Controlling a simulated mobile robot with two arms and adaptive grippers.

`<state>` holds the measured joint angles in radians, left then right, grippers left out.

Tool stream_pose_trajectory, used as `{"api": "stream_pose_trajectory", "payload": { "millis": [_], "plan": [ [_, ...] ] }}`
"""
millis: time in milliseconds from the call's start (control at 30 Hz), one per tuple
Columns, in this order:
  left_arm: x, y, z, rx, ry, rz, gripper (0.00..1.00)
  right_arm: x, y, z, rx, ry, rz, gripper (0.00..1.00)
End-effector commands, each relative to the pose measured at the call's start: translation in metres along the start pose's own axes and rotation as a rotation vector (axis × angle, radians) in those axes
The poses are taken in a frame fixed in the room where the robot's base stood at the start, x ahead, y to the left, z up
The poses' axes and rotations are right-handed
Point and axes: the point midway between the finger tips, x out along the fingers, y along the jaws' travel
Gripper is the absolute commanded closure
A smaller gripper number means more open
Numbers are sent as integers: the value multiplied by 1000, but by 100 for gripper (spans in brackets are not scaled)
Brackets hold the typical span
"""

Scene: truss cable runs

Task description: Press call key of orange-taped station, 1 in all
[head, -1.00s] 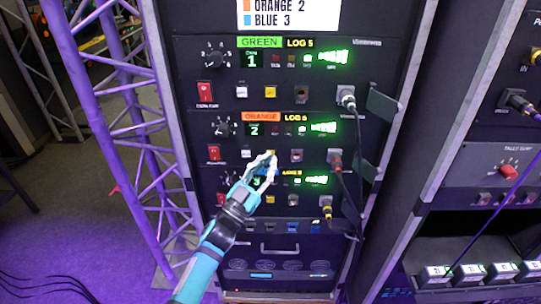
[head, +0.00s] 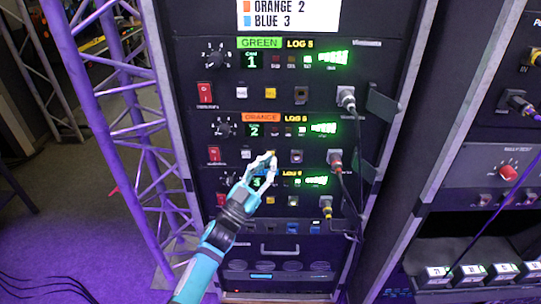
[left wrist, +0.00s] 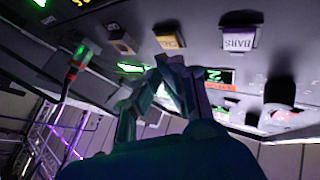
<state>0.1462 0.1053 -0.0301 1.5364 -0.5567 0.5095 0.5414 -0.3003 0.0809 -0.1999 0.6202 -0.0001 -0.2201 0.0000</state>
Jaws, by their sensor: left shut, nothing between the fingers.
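The orange-taped station (head: 262,118) is the middle panel of the rack, with a green "2" on its display. Its keys are a white one (head: 246,154), a yellow one and a dark one (head: 296,156). In the left wrist view the yellow key (left wrist: 169,38) sits between the white key marked BARS (left wrist: 239,38) and the dark key (left wrist: 120,42); its lettering is hard to read. My left gripper (head: 272,157) is shut and empty, its tips at the yellow key and covering most of it in the head view. I cannot tell whether they touch. My right gripper is out of view.
The green-taped station (head: 259,43) is above, and another station (head: 315,181) is below, partly behind my gripper. A cable plug (head: 335,160) sticks out right of the keys. A purple truss (head: 130,130) stands to the left.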

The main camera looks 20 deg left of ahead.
Motion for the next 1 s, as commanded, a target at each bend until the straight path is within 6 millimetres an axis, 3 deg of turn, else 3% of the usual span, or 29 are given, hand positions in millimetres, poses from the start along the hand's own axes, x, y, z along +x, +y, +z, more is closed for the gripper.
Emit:
{"api": "stream_pose_trajectory", "payload": {
  "millis": [1000],
  "plan": [
    [8,-6,6,0,0,0,100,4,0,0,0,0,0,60]
  ]
}}
